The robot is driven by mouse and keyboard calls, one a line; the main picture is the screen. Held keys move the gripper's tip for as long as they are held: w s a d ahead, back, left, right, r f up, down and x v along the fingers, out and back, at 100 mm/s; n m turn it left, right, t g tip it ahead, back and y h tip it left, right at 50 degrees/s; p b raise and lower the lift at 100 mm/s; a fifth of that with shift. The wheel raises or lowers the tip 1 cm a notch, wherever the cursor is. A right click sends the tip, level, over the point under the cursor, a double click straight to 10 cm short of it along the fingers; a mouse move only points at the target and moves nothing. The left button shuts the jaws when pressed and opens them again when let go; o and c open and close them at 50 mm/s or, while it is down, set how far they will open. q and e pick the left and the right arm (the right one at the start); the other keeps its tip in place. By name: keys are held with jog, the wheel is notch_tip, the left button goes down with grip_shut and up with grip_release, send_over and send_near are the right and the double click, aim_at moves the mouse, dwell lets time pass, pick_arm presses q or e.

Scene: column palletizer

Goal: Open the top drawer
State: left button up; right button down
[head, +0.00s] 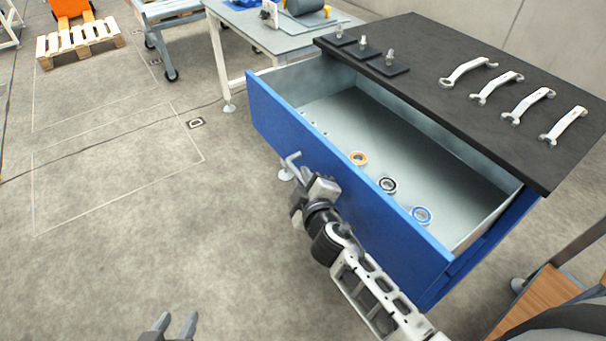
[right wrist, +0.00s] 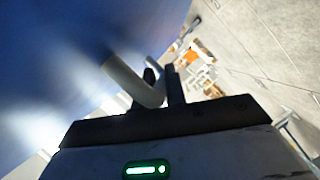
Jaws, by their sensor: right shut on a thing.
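The top drawer (head: 370,205) of the black-topped cabinet stands pulled out, its blue front well clear of the cabinet and its grey inside showing. My right gripper (head: 309,184) is at the drawer's front, shut on the grey drawer handle (head: 292,161). In the right wrist view, the bent handle (right wrist: 132,82) runs from the blue front to between the fingers of the right gripper (right wrist: 162,85). My left gripper (head: 177,319) is open and empty, low over the floor at the bottom edge of the head view, apart from the drawer.
An orange, a black and a blue ring (head: 422,215) lie in the drawer. Several wrenches (head: 530,104) and three small plates with studs (head: 388,65) lie on the cabinet top (head: 430,70). A grey table (head: 275,38) stands behind. The floor (head: 150,240) at left is clear.

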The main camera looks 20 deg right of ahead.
jog(key=shift+s+a, duration=0.1)
jog(key=shift+a, duration=0.15)
jog(key=shift+d, duration=0.15)
jog(key=c, duration=1.5)
grip_release()
jog(key=shift+o, duration=0.2)
